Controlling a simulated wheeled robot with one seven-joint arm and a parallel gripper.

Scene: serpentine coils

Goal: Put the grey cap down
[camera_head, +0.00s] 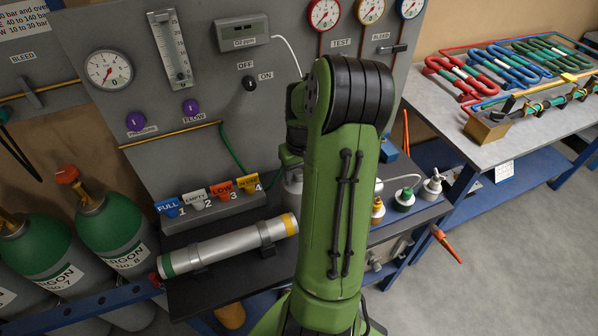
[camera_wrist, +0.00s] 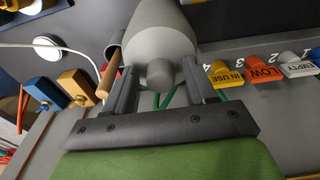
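The grey cap (camera_wrist: 158,48) is a large, smooth, rounded grey body with a short knob facing the camera. In the wrist view it sits between the two fingers of my gripper (camera_wrist: 157,86), which press against its sides. Its far end is out of the picture. In the head view my green arm hides most of the gripper. A small pale grey part (camera_head: 293,180) shows just left of the arm, above the dark bench; I cannot tell if it is the cap. Whether the cap touches the bench is not visible.
A silver tube (camera_head: 225,246) lies along the dark bench (camera_head: 215,288). Tags FULL, EMPTY, LOW and IN USE (camera_head: 248,182) stand behind it. Green-topped (camera_head: 404,198) and yellow-topped (camera_head: 377,209) fittings stand right of my arm. Argon cylinders (camera_head: 115,225) stand left.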

